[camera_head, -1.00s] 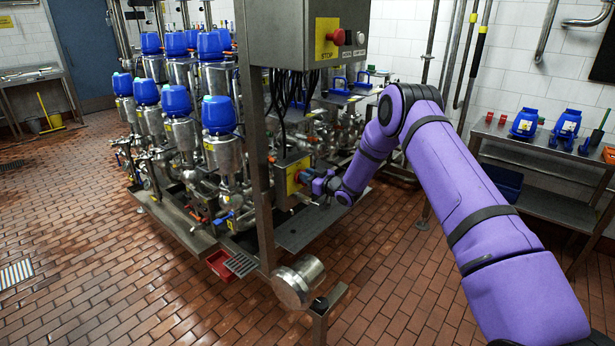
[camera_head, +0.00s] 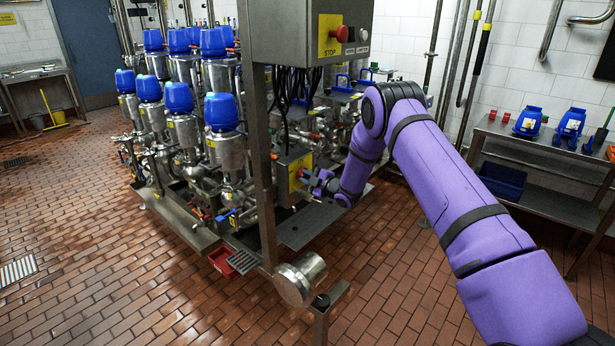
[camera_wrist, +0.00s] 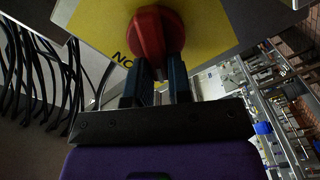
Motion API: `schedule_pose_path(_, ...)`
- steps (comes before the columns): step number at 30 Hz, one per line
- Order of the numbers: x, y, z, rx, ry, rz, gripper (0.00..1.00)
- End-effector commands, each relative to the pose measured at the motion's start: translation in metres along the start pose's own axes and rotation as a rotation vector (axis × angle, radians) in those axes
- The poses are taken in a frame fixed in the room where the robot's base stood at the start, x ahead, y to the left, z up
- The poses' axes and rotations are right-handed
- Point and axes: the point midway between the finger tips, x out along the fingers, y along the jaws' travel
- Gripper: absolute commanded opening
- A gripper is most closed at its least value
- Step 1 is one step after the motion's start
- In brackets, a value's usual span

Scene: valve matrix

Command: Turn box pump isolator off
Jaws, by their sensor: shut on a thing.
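The box pump isolator is a steel box (camera_head: 291,176) with a yellow plate, low on the post of the valve frame in the head view. In the wrist view its red rotary handle (camera_wrist: 156,33) stands on the yellow plate (camera_wrist: 100,22), with the letters "NO" partly readable beside it. My gripper (camera_wrist: 158,72) is at the handle, its two dark fingers on either side of the handle's lower end and shut on it. In the head view my gripper (camera_head: 310,177) reaches the box from the right, and the handle is mostly hidden.
A control box (camera_head: 300,38) with a red stop button (camera_head: 340,34) hangs above. Black cables (camera_wrist: 40,70) hang beside the isolator in the wrist view. A steel plate (camera_head: 308,225) lies below my gripper.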

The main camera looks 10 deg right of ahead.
Motion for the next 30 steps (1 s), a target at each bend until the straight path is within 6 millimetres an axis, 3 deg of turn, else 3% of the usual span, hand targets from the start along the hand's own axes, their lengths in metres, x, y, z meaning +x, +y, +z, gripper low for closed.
schedule_pose_path(15, -0.0005, -0.0097, 0.0018, -0.415, 0.000, -0.003, 0.00)
schedule_pose_path(30, -0.0006, -0.0122, 0.0034, -0.550, 0.000, -0.003, 0.00)
